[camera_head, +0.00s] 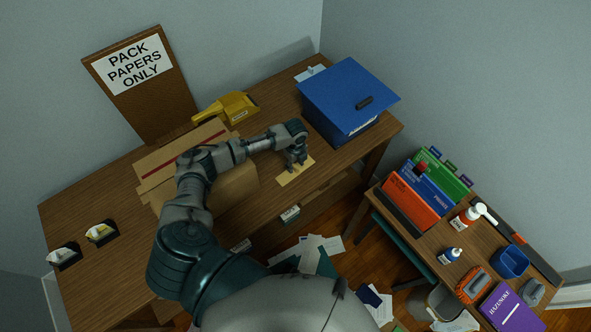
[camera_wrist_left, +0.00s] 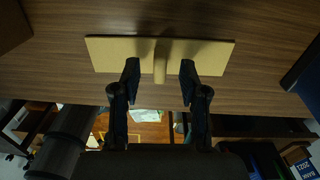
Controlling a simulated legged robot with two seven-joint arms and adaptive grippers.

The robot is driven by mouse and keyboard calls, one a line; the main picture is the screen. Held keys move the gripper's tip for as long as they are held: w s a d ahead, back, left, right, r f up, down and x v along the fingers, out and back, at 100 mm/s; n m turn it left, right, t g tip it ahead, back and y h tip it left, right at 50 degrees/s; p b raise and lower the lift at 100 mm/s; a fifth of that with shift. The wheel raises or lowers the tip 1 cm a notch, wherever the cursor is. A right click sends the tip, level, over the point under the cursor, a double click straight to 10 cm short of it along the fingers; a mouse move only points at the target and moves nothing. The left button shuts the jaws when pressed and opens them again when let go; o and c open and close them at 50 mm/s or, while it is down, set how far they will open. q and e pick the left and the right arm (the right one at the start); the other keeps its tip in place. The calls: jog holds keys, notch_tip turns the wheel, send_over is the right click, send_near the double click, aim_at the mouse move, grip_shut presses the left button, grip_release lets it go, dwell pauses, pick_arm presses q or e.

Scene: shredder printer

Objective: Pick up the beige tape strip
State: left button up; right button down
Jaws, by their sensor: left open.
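The beige tape strip (camera_head: 286,181) lies flat on the brown wooden desk, near its front edge, in the head view. My left gripper (camera_head: 297,166) is over it, pointing down, and hides part of it. In the left wrist view the strip (camera_wrist_left: 108,54) spans crosswise, with a narrow beige upright piece at its middle. My left gripper (camera_wrist_left: 160,70) is open, with one dark finger on each side of that piece. Gaps show between the piece and both fingers. My right gripper is not in view.
A blue lidded box (camera_head: 340,95) stands right of the strip. A cardboard box (camera_head: 233,188) is at its left, beneath my arm. A yellow tape dispenser (camera_head: 228,107) lies behind. Papers (camera_head: 315,250) litter the floor. A side table (camera_head: 490,235) holds folders and bottles.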

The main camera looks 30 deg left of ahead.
pick_arm(q)
notch_tip(320, 180, down, 2)
jog(key=shift+f, duration=0.1)
jog(key=shift+s, duration=0.1)
grip_shut()
